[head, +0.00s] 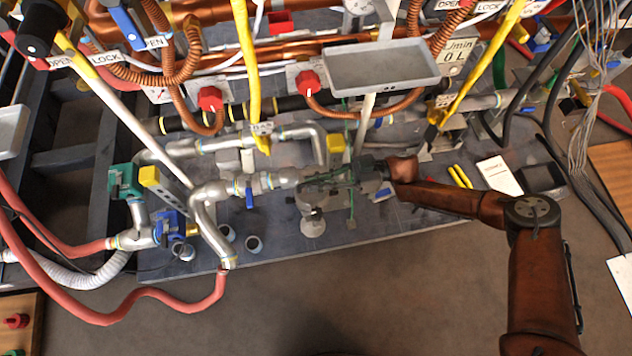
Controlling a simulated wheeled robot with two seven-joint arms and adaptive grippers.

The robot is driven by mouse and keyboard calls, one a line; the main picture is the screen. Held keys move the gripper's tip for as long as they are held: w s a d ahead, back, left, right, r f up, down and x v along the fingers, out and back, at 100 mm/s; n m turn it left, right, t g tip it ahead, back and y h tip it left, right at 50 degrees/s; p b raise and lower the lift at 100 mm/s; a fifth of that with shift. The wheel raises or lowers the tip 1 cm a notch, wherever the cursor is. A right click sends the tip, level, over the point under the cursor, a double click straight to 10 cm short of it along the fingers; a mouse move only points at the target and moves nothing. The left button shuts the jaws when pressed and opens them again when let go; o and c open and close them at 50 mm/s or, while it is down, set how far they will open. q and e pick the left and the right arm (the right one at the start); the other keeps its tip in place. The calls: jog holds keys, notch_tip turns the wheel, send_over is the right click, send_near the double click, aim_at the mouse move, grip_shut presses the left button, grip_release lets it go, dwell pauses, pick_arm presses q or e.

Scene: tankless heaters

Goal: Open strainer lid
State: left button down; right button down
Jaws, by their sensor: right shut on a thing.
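My right arm comes in from the lower right, and its dark gripper (335,180) reaches left over the pipework in the middle of the head view. It is shut on what appears to be the strainer (313,220), at its lid end. The strainer is a grey metal fitting in line with the silver pipe (272,181), with a pale round end hanging below it. The fingers cover much of its upper part, so I cannot tell whether the lid is loose or seated. My left gripper is not in view.
Red hoses (110,312) and silver pipes crowd the left. A grey tray (382,66), copper pipes and red valve knobs (210,98) are above. Black cables and a white card (499,175) are at the right.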

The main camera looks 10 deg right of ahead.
jog(key=shift+w+r, duration=0.5)
jog(key=shift+w, duration=0.3)
jog(key=w+m, duration=0.2)
jog(key=shift+r+m, duration=0.3)
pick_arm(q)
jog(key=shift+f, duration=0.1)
pick_arm(e)
jog(key=shift+w+r, duration=0.1)
jog(key=shift+w, duration=0.45)
